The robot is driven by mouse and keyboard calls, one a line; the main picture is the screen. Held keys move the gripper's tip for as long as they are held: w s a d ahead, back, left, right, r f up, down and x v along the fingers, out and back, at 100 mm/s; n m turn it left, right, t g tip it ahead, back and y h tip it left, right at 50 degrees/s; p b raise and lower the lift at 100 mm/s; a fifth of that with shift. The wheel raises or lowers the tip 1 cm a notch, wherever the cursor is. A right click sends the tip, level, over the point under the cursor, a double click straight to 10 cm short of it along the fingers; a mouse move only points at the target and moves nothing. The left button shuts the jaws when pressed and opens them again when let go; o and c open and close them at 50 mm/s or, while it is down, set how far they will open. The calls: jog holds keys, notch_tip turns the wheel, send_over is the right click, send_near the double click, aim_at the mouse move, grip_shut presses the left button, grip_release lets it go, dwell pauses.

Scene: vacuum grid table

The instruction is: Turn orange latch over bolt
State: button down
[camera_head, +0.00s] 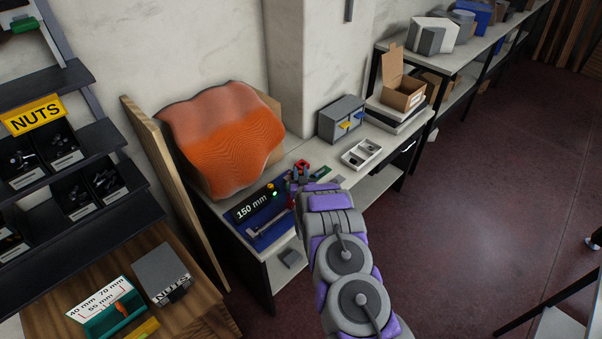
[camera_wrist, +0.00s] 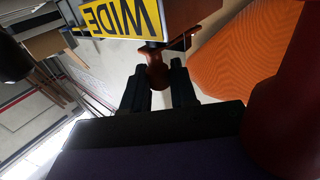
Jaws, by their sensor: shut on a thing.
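In the wrist view, the two black fingers of my gripper (camera_wrist: 158,72) stand on either side of a small brown-orange piece, which looks like the orange latch (camera_wrist: 155,74). My gripper is shut on it. The piece hangs just under a grey block with a yellow label (camera_wrist: 122,18) that reads WIDE upside down. In the head view, my gripper (camera_head: 300,180) is at the far end of the blue fixture marked 150 mm (camera_head: 262,221), and my wrist hides the latch. I cannot make out the bolt in either view.
The fixture lies on a pale bench (camera_head: 229,221) with an orange wavy panel (camera_head: 222,138) behind it. A small grey drawer box (camera_head: 341,119) and a white tray (camera_head: 361,153) stand to the right. A dark red shape (camera_wrist: 287,125) is close at the right of the wrist view.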

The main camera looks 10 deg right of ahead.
jog(key=shift+a, duration=0.15)
jog(key=c, duration=1)
grip_release()
jog(key=shift+w, duration=0.1)
jog(key=shift+c, duration=0.2)
jog(key=shift+s+r, duration=0.1)
jog(key=shift+s, duration=0.4)
jog(key=s+p, duration=0.2)
jog(key=s, duration=1.4)
jog(key=shift+s+a, duration=0.2)
jog(key=shift+a, duration=0.25)
